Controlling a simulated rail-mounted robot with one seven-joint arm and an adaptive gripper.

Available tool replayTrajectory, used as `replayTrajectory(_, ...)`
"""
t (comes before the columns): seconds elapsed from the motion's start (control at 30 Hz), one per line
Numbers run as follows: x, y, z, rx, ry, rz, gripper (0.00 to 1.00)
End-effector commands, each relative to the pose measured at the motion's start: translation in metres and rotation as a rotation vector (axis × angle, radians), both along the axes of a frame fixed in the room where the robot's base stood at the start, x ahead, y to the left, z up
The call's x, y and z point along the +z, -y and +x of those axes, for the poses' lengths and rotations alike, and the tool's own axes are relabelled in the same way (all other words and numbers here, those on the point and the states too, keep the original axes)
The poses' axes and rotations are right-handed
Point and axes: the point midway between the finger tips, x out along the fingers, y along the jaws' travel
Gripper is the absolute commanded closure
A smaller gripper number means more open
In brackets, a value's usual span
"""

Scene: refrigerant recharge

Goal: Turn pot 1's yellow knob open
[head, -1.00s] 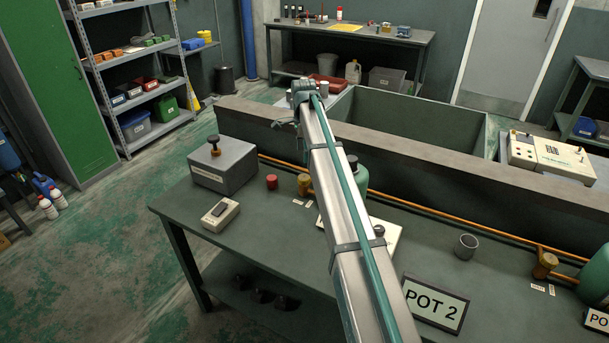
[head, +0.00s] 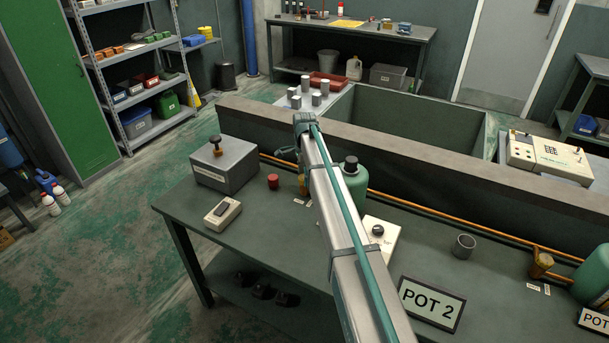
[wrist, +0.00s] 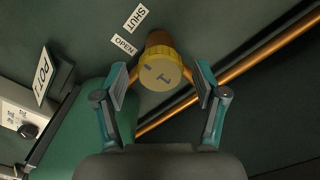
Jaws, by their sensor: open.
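The round yellow knob (wrist: 161,73) sits on a brown stem in the wrist view, with a raised bar and a dark mark on its face. My gripper (wrist: 160,80) is open, one finger on each side of the knob, with gaps showing between. I cannot tell how deep the fingertips reach. OPEN (wrist: 124,45) and SHUT (wrist: 136,18) labels lie beside it. A green tank (wrist: 98,125) stands close by, with a POT sign (wrist: 41,76) whose number I cannot read. In the head view my arm mostly hides this knob beside the green tank (head: 356,182).
A copper pipe (wrist: 245,68) runs close past the knob. On the bench are a grey box (head: 225,166), a red cap (head: 273,182), a handheld meter (head: 222,214), a white unit (head: 383,238), a grey cup (head: 464,247) and the POT 2 sign (head: 431,303). A low wall (head: 430,180) runs behind.

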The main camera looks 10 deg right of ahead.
Motion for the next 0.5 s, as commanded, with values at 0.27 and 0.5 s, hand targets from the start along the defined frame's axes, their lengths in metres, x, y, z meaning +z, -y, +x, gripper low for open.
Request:
replayTrajectory(0.27, 0.0000, 0.0000, 0.0000, 0.000, 0.000, 0.000, 0.52)
replayTrajectory(0.5, 0.0001, 0.0000, -0.0001, 0.000, 0.000, 0.000, 0.89)
